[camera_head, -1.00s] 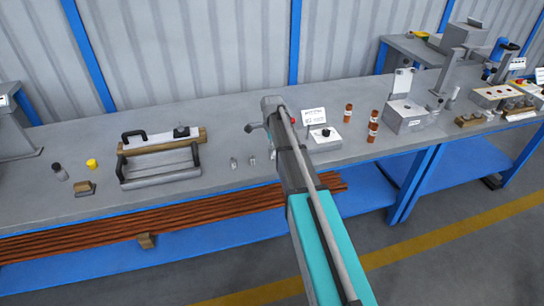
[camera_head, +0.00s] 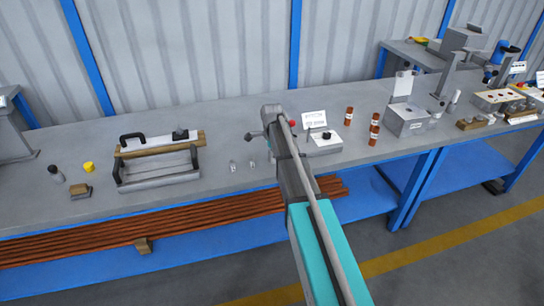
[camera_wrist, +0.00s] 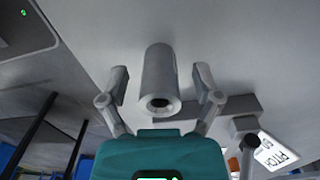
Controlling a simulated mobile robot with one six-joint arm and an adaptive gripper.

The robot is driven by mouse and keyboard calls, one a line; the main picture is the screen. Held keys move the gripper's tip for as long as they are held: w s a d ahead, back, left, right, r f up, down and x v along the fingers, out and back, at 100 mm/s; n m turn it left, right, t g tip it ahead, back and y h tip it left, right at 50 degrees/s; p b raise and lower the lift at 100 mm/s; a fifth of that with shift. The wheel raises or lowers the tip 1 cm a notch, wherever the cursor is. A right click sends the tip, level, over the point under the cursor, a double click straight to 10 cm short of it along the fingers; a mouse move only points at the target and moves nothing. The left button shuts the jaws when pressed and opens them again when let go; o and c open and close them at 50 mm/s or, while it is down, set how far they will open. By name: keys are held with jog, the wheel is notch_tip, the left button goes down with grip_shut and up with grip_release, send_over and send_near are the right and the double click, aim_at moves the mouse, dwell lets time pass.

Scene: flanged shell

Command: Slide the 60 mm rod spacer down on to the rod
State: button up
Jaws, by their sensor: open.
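In the wrist view, a grey hollow cylinder (camera_wrist: 159,82) that looks like the spacer shows its dark end hole toward the camera. My gripper (camera_wrist: 160,80) is open, with one grey finger on each side of the cylinder and visible gaps between. I cannot tell if the cylinder stands on the bench. In the head view, my arm hides most of the gripper and whatever is between its fingers. Two small pale cylinders, one left (camera_head: 233,166) and one right (camera_head: 252,163), stand on the bench left of my arm. I cannot make out the rod for certain.
A long grey fixture (camera_head: 160,165) with black handles lies on the bench at left. A box with a sign card (camera_head: 314,119) and red button stands right of my arm. Several brown bottles (camera_head: 374,130) are farther right. Bare bench lies left of the pale cylinders.

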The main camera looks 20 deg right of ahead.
grip_shut()
jog(key=shift+r, duration=0.1)
dwell(0.5)
jog(key=shift+r+p, duration=1.25)
jog(key=shift+p, duration=0.05)
jog(key=s+a+r+p, duration=0.1)
jog(key=s+r+p, duration=0.9)
jog(key=s, duration=0.4)
jog(key=shift+a+r, duration=0.15)
